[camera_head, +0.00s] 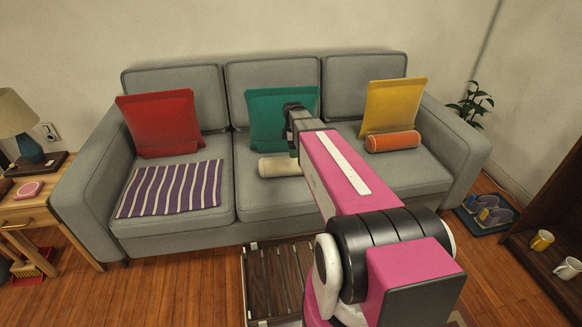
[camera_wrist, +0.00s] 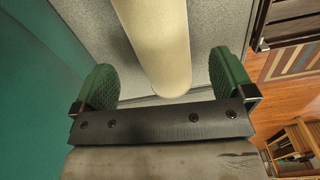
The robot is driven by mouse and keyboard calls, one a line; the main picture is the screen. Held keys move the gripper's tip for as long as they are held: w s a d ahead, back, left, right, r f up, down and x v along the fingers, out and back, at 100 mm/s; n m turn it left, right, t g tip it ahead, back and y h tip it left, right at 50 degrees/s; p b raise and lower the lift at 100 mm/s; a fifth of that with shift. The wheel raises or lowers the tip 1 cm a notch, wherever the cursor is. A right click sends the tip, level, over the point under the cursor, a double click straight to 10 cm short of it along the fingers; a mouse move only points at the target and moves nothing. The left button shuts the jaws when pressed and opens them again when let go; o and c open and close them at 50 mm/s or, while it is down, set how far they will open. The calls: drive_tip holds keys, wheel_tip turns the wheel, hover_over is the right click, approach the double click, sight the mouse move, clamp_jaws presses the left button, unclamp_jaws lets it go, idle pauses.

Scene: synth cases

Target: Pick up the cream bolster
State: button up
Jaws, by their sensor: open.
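The cream bolster (camera_head: 279,166) lies on the middle seat of the grey sofa, in front of the teal cushion (camera_head: 265,105). In the wrist view the bolster (camera_wrist: 158,40) runs from the top edge down to its rounded end, between my fingertips. My gripper (camera_wrist: 165,88) is open, with one green padded finger on each side of the bolster. Gaps show between the bolster and both fingers. I cannot tell how far the bolster lies beyond the fingers. In the head view my arm hides the right end of the bolster and the gripper's tips.
The sofa (camera_head: 230,205) also holds a red cushion (camera_head: 161,123), a striped purple blanket (camera_head: 171,188), a yellow cushion (camera_head: 393,106) and an orange bolster (camera_head: 392,141). A dark slatted table (camera_head: 247,287) stands in front. A side table (camera_head: 30,208) stands left.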

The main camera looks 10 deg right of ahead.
sight(291, 164)
drive_tip(key=shift+w+d+n, duration=0.1)
drive_tip(key=shift+w+n, duration=0.2)
drive_tip(key=shift+w, duration=0.1)
drive_tip(key=shift+f, duration=0.15)
wheel_tip(291, 164, down, 5)
drive_tip(key=shift+r, duration=0.1)
drive_tip(key=shift+a+f, duration=0.2)
drive_tip(key=shift+f, duration=1.2)
drive_tip(key=shift+a+f, duration=0.2)
drive_tip(key=shift+f, duration=1.2)
drive_tip(key=c, duration=0.8)
